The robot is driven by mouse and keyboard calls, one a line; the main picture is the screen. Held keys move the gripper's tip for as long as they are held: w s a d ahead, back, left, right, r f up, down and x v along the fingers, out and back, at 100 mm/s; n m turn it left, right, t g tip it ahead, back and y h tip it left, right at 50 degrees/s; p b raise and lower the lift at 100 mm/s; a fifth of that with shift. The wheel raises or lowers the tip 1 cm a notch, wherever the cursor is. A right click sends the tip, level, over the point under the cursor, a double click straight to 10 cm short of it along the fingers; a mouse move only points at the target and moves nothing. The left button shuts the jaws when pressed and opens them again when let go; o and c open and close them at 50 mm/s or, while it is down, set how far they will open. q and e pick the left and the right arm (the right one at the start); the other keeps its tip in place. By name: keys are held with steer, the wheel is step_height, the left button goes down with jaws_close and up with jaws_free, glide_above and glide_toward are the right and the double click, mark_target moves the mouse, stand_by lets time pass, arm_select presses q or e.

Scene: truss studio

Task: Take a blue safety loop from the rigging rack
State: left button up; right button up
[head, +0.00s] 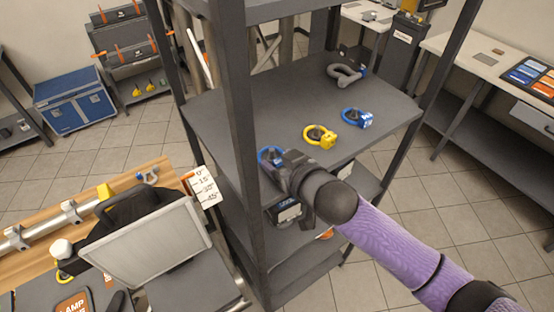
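The rigging rack (250,95) is a dark grey shelf unit with posts. On its upper shelf lie a blue safety loop (357,117) at the right and a yellow loop (320,137) left of it. Another blue loop (270,157) is at the front left of that shelf, right at my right gripper (280,167). The gripper and its wrist hide part of this loop. I cannot tell whether the fingers are around it or beside it, or whether they are shut. My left gripper is not in view.
A grey shackle (346,76) lies at the back of the upper shelf. A rack post (240,130) stands just left of my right gripper. A wooden bench (130,187) with a metal tube is at the left. A blue chest (82,98) stands behind it.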

steer(key=shift+f, duration=0.1)
jaws_close()
